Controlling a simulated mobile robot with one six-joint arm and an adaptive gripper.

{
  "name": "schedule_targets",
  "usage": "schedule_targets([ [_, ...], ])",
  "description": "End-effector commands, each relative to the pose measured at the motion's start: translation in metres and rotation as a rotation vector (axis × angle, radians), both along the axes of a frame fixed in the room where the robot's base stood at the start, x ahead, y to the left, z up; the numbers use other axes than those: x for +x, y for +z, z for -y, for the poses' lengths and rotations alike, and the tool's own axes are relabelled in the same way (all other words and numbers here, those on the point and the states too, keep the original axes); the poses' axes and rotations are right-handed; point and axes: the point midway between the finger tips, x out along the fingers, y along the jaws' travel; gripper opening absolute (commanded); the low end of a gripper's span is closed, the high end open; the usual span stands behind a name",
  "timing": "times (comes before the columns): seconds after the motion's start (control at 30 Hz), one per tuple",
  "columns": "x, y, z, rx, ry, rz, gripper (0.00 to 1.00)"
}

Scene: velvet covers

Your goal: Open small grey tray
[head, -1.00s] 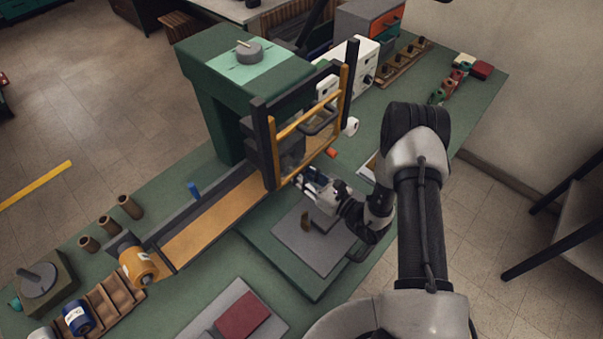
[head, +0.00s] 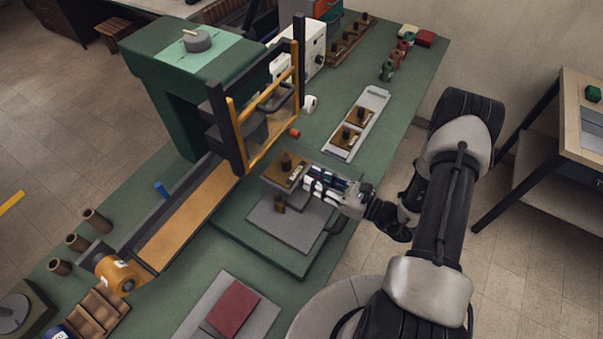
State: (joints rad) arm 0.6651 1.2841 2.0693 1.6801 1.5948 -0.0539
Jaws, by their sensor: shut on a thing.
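My gripper (head: 305,180) is above the green bench, shut at the edge of a brown square plate with a dark knob (head: 284,172). The exact grip point is too small to see. Below lies a flat grey panel (head: 292,234) on a green base, with a small brown block (head: 279,205) at its far edge. A dark handle (head: 339,222) sits at the base's right side. A light grey tray (head: 371,111) lies further back, holding two similar brown knobbed plates. I cannot tell for sure which grey piece is the small grey tray.
A green press-like machine (head: 163,100) with a yellow-barred frame (head: 270,105) stands left of my gripper. An orange-topped conveyor (head: 180,228) runs to the front left. A maroon pad (head: 233,307) lies in front. A wooden side table (head: 572,140) stands at right.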

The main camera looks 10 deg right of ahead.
Motion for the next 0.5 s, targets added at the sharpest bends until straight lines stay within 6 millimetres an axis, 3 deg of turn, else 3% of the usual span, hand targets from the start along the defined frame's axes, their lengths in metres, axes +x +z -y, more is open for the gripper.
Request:
schedule_targets([
  [0.47,-0.0064,-0.0006,0.0066,-0.001,0.000,-0.001,0.00],
  [0.5,-0.0064,-0.0006,0.0066,-0.001,0.000,-0.001,0.25],
])
